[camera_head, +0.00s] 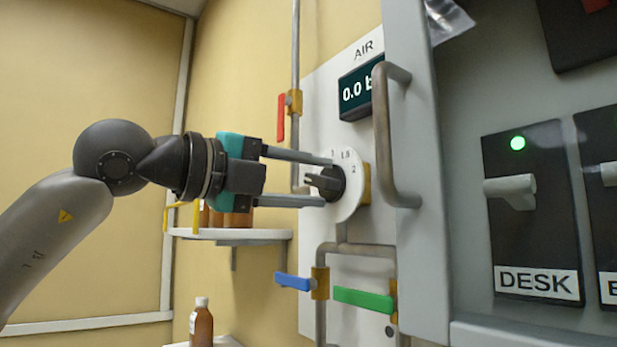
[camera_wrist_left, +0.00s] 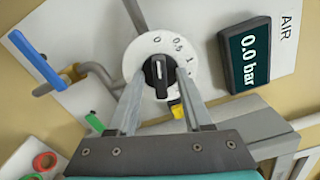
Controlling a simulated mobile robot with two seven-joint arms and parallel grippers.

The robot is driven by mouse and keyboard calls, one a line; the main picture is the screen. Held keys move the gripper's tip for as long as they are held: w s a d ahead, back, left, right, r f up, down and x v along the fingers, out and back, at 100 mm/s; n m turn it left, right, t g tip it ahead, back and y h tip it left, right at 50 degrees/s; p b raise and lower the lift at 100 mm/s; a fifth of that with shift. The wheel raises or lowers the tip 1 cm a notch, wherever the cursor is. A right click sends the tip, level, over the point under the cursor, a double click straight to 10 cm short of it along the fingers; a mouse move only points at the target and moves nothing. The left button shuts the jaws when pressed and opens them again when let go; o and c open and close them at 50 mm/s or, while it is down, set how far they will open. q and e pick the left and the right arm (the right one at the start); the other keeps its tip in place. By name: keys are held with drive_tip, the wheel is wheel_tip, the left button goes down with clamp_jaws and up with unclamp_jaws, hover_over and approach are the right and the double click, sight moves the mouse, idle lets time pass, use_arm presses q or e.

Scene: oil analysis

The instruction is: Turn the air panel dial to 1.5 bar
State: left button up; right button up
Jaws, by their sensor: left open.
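The air panel (camera_head: 315,95) is a white board on the yellow wall. Its dial has a black knob (camera_head: 328,183) on a white numbered disc (camera_head: 350,178). In the left wrist view the knob (camera_wrist_left: 157,75) has its white mark toward the 0. The dark display (camera_head: 355,93) reads 0.0 bar; it also shows in the left wrist view (camera_wrist_left: 245,55). My left gripper (camera_head: 328,181) is open, its two fingers at either side of the knob, one above and one below. I cannot tell whether they touch it. My right gripper is not in view.
A grey cabinet door with a bar handle (camera_head: 388,140) stands just right of the dial. Red (camera_head: 281,118), blue (camera_head: 293,282) and green (camera_head: 363,300) valve levers sit around it. A shelf (camera_head: 230,235) with brown bottles is below my left gripper.

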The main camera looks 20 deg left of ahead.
use_arm(q)
drive_tip(key=shift+c, duration=0.2)
clamp_jaws()
